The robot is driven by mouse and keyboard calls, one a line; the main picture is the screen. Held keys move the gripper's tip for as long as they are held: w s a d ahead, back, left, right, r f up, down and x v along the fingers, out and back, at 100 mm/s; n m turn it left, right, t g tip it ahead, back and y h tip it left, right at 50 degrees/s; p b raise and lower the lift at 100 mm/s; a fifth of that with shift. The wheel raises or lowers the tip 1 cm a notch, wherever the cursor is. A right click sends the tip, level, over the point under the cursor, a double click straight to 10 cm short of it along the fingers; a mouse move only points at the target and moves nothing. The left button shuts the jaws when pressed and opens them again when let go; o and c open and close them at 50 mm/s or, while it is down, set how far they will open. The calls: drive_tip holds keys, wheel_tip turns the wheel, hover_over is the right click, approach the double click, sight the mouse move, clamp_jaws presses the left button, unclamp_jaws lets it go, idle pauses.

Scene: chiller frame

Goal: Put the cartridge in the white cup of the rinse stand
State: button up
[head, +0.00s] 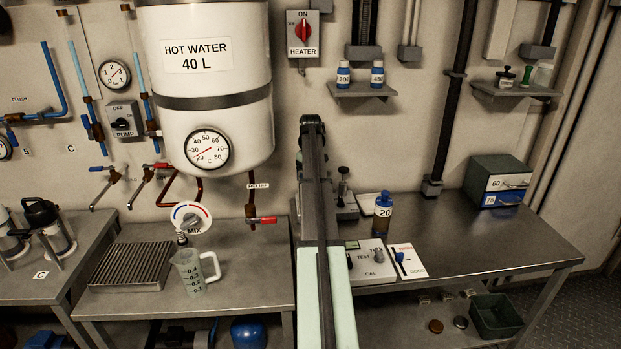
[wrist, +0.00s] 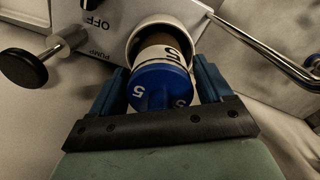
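In the wrist view, the cartridge (wrist: 161,88) has a blue cap marked 5 and a pale, banded body. Its far end is inside the round mouth of a white cup (wrist: 137,38), whose rim shows around it; how deep it sits cannot be told. My gripper (wrist: 163,85) has its blue fingers on either side of the blue cap, apparently in contact with it. In the head view my arm fills the middle, and my gripper, the cartridge and the white cup cannot be made out.
Beside the cup in the wrist view are a white panel (wrist: 92,28) lettered OFF and PUMP, a dark round knob (wrist: 22,70) and a metal pipe (wrist: 265,40). In the head view, a measuring jug (head: 190,270) and a numbered bottle (head: 382,212) stand on the benches.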

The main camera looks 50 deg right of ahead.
drive_tip(key=shift+o, duration=0.8)
wheel_tip(320, 180, up, 12)
drive_tip(key=shift+r, duration=0.15)
